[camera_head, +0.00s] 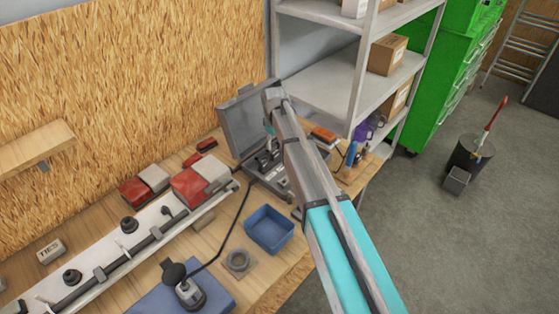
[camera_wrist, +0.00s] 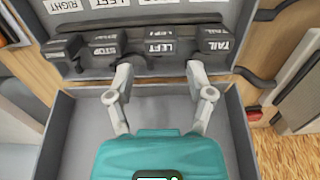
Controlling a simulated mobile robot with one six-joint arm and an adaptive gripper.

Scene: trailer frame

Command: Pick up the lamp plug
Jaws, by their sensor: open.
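My gripper (camera_wrist: 166,95) is open and empty in the wrist view, its two fingers apart over an open grey case (camera_wrist: 62,120). In front of the fingertips is a row of dark blocks, with a STOP block (camera_wrist: 108,46), a LEFT block (camera_wrist: 165,47) and a TAIL block (camera_wrist: 216,40). In the head view my gripper (camera_head: 267,152) hangs over the same case, whose raised lid (camera_head: 240,120) stands at the back of the bench. A grey fitting (camera_head: 190,293) with a black cable (camera_head: 236,215) lies on a blue pad. I cannot tell which thing is the lamp plug.
A long light bar (camera_head: 120,262) with red-and-white lamps (camera_head: 200,182) lies to the left. Grey shelves (camera_head: 322,80) stand behind on the right. Open floor lies right of the bench.

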